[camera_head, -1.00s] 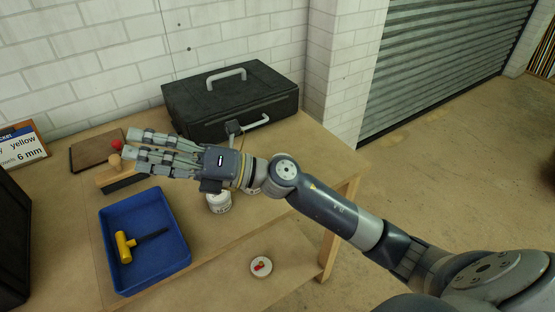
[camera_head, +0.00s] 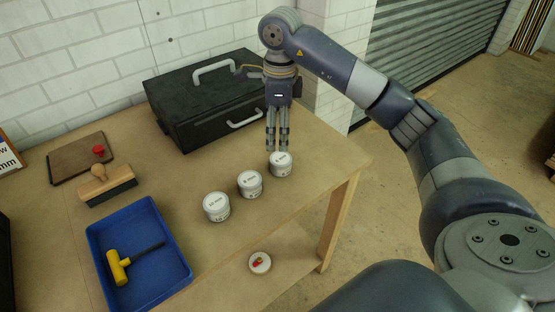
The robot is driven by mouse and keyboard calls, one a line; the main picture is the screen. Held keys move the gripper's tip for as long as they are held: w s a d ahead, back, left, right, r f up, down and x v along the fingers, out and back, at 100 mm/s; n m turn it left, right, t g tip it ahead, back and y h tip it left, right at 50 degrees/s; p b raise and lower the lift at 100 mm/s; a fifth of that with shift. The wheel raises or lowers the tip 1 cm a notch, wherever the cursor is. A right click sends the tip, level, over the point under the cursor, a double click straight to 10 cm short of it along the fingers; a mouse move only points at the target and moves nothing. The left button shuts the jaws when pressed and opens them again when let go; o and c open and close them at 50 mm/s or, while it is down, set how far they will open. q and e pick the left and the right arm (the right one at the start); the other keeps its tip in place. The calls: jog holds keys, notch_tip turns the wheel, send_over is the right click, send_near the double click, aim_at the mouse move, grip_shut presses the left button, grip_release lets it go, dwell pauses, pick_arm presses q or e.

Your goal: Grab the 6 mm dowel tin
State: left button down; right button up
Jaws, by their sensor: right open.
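Three white round tins stand in a slanting row on the wooden table. The left tin (camera_head: 216,207) seems to read 10 mm and the middle tin (camera_head: 249,185) 8 mm. The label of the right tin (camera_head: 281,168), the one nearest the bench's right side, is too small and partly covered to read surely. My right gripper (camera_head: 278,149) points straight down with open fingers. Its fingertips are at the back top edge of the right tin; I cannot tell if they touch. My left gripper is not in view.
A black case (camera_head: 205,112) with handles stands behind the gripper. A blue tray (camera_head: 101,248) with a yellow mallet (camera_head: 118,267), a brush (camera_head: 106,186) and a brown board (camera_head: 75,160) are at left. A round lid-like item (camera_head: 260,262) lies lower down.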

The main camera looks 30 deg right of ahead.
aim_at(281, 158)
jog(key=shift+s+d+f, duration=0.1)
jog(key=shift+d+f, duration=0.05)
jog(key=shift+d, duration=0.25)
notch_tip(281, 158, down, 5)
jog(key=shift+p, duration=0.4)
notch_tip(281, 158, down, 5)
jog(key=shift+s+r+p, duration=0.15)
jog(key=shift+r+p, duration=0.05)
jog(key=shift+p, duration=0.6)
jog(key=shift+f, duration=0.3)
jog(key=c, duration=1.2)
